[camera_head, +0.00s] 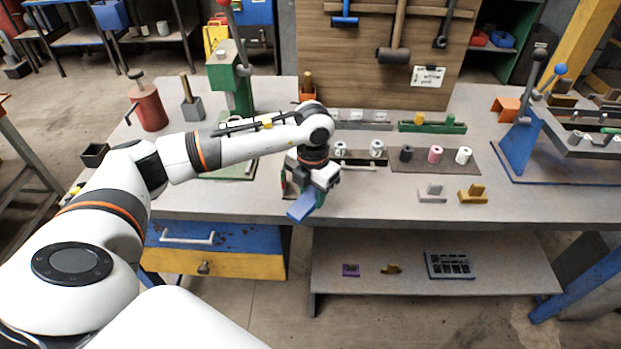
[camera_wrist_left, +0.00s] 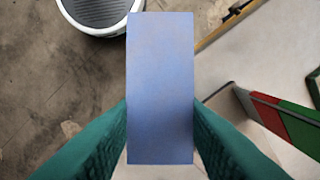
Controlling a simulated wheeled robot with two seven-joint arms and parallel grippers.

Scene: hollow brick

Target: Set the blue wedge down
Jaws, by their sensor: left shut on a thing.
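The blue wedge (camera_head: 302,207) is held by my left gripper (camera_head: 308,190) at the front edge of the workbench in the head view. In the left wrist view the wedge (camera_wrist_left: 160,85) fills the middle as a long flat blue face. The green fingers of my left gripper (camera_wrist_left: 160,140) press on it from both sides. The wedge appears to be in the air over the bench's front edge, with floor below part of it. The gripper hides its far end. My right gripper does not show.
The workbench (camera_head: 400,210) is bare along its front, right of my gripper. Grey and yellow blocks (camera_head: 472,193) stand farther right. A tray with several spools (camera_head: 435,158) lies behind. A lower shelf (camera_head: 380,290) holds a purple piece and a dark tray. A red-and-green object (camera_wrist_left: 285,120) is beside the wedge.

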